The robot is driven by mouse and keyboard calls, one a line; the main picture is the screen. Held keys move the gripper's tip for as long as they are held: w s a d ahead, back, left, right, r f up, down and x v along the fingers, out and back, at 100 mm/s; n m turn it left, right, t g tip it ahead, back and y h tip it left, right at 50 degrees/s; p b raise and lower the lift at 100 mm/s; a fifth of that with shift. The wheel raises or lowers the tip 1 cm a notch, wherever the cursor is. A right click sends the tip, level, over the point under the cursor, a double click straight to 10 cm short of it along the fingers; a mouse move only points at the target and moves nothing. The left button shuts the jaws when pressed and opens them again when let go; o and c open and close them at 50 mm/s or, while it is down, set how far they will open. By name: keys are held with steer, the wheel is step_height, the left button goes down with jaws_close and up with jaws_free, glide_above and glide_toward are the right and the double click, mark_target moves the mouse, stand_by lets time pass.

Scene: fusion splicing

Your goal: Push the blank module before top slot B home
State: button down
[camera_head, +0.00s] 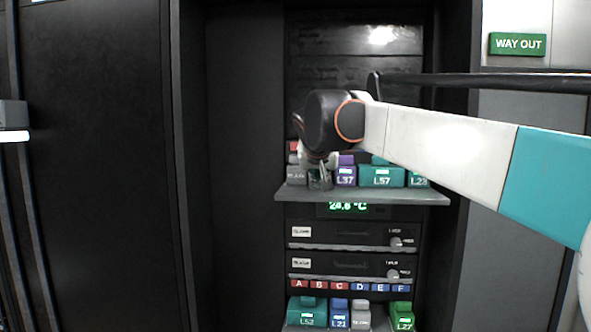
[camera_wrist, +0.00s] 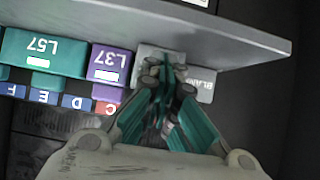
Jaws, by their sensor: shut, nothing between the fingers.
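The grey blank module (camera_wrist: 147,52) before top slot B stands on the upper shelf, between a purple L37 module (camera_wrist: 108,62) and another grey module marked BLANK (camera_wrist: 201,84). My gripper (camera_wrist: 170,76) is shut and empty, its fingertips at the front of the slot B module and hiding much of it. I cannot tell whether they touch. In the head view my gripper (camera_head: 319,171) is small and dark over the same module (camera_head: 320,184). How far that module sticks out is unclear.
A teal L57 module (camera_head: 381,178) and a L23 module (camera_head: 418,180) stand farther right on the shelf (camera_head: 365,197). Lettered tags (camera_head: 340,286) and a lower row with a L52 module (camera_head: 307,317) lie below. My arm covers the rack's upper right.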

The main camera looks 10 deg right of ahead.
steer(key=shift+w+d+p, duration=0.25)
steer(key=shift+w, duration=0.5)
steer(key=shift+w+d+p, duration=0.2)
steer(key=shift+w+d, duration=0.05)
steer(key=shift+w, duration=0.5)
steer(key=shift+w+d+p, duration=0.25)
steer(key=shift+w, duration=0.5)
steer(key=s+a, duration=0.2)
steer(key=s, duration=0.6)
steer(key=shift+a, duration=0.25)
steer(key=s+f+n+g+y, duration=0.2)
steer(key=s+f, duration=1.4)
steer(key=s, duration=0.2)
steer(key=s+f+n+g+y, duration=0.1)
steer(key=s+f+n+g, duration=0.1)
steer(key=s+f, duration=1.5)
step_height(320, 180, down, 16)
steer(key=s+b, duration=0.1)
steer(key=b, duration=1.8)
steer(key=shift+a+t, duration=0.3)
steer(key=shift+a, duration=0.1)
